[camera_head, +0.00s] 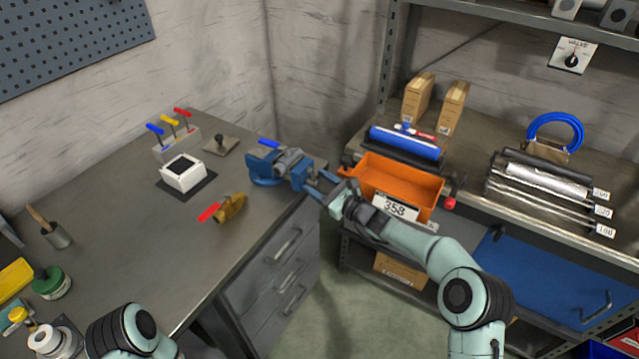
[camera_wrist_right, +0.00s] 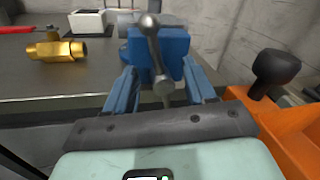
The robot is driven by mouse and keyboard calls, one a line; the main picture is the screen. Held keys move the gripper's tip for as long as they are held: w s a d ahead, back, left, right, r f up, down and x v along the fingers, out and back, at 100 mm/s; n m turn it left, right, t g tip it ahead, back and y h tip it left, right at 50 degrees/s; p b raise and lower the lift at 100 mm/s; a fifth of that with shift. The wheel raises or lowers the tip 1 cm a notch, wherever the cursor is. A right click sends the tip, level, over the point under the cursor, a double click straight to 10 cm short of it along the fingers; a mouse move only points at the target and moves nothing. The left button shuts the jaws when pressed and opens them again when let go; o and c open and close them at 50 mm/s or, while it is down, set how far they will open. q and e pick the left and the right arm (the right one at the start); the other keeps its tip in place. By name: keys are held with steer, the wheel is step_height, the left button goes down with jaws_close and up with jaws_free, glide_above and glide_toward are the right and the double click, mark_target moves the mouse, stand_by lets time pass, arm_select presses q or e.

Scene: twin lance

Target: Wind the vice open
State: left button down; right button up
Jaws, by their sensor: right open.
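The blue vice (camera_head: 265,168) stands on the right end of the grey workbench. It also shows in the right wrist view (camera_wrist_right: 174,47), straight ahead. Its grey metal handle (camera_wrist_right: 152,42) slants upright across the front of the vice, with a round knob at the upper end. My right gripper (camera_head: 316,182) is at the front of the vice. Its two blue fingers are apart, one on each side of the handle's lower part, with gaps showing in the right wrist view. My left gripper is out of view; only part of my left arm shows at bottom left.
A brass valve with a red lever (camera_head: 231,207) lies on the bench left of the vice. An orange bin (camera_head: 397,184) is close on the right of my right gripper.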

jaws_close()
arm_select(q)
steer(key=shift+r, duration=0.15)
arm_select(e)
steer(key=shift+m+p, duration=0.3)
steer(key=shift+p, duration=0.1)
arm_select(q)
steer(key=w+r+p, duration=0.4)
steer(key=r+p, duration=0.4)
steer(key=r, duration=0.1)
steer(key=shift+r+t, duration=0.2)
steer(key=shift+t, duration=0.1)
arm_select(e)
steer(key=shift+w+d+r+m+g, duration=0.15)
steer(key=shift+m+g, duration=0.1)
steer(key=shift+m, duration=0.75)
steer(key=shift+w+d+m+g, duration=0.1)
steer(key=shift+m+g, duration=0.1)
steer(key=shift+m, duration=0.8)
steer(key=shift+w+d+r+m+g, duration=0.15)
steer(key=shift+m+g, duration=0.1)
steer(key=shift+m, duration=0.75)
steer(key=shift+a, duration=0.15)
